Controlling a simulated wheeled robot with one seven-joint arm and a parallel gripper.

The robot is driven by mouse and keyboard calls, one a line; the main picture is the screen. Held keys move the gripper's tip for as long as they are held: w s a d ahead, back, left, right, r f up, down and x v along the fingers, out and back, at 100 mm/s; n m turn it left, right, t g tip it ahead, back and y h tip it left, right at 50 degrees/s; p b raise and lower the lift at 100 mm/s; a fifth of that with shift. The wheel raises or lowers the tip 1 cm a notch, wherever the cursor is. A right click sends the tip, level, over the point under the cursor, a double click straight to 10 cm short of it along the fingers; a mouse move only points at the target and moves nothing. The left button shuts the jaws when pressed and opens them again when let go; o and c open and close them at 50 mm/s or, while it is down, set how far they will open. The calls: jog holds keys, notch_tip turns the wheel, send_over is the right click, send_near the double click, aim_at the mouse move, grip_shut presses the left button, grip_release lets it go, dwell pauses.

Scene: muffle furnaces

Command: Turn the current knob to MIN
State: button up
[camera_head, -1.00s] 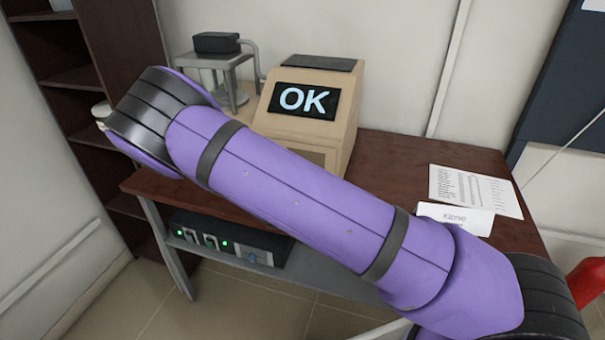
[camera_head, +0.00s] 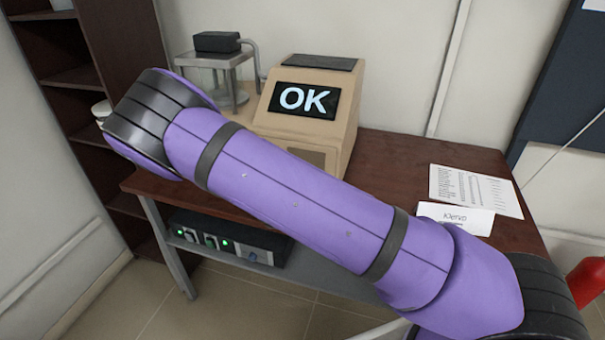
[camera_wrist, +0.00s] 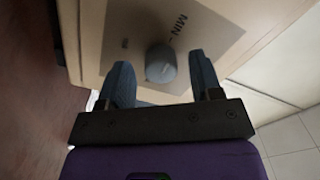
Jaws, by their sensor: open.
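The current knob (camera_wrist: 160,64) is a grey, rounded knob on a grey label plate (camera_wrist: 214,38) on a beige panel in the wrist view. The marking "MIN –" (camera_wrist: 178,24) is printed beyond the knob, upside down or tilted in this view. My gripper (camera_wrist: 160,60) is open, with one dark blue finger on each side of the knob. Gaps show between the fingers and the knob. The knob's pointer direction is not clear. The head view shows neither knob nor gripper.
In the head view, a beige device (camera_head: 337,128) with an "OK" screen (camera_head: 303,99) stands on a brown table (camera_head: 385,160). A metal stand (camera_head: 215,62) is beside it, and papers (camera_head: 475,190) lie at right. A black box (camera_head: 268,241) with green lights sits on the lower shelf.

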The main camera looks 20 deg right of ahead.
jog(key=v, duration=1)
jog(key=shift+s+a, duration=0.2)
jog(key=shift+s, duration=0.15)
